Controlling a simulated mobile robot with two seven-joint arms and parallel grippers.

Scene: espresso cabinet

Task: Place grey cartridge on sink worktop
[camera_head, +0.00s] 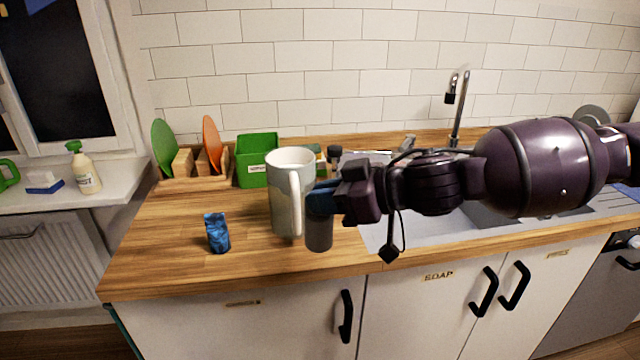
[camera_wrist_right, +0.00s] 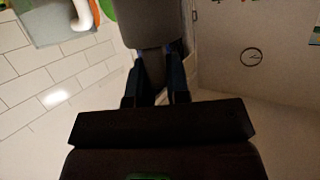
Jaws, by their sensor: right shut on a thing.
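The grey cartridge (camera_head: 319,236) is a small dark grey cylinder, held upright at the wooden sink worktop (camera_head: 170,262). My right gripper (camera_head: 322,197) reaches in from the right and is shut on its upper part. In the head view I cannot tell whether its bottom touches the wood. In the right wrist view the cartridge (camera_wrist_right: 150,24) shows between the dark fingers (camera_wrist_right: 154,70). My left gripper is not in view.
A tall white-and-grey mug (camera_head: 283,205) stands just left of the cartridge. A blue patterned can (camera_head: 217,234) stands farther left. A green box (camera_head: 252,172) and a plate rack (camera_head: 184,163) are behind. The sink (camera_head: 440,230) lies right. The worktop's front left is clear.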

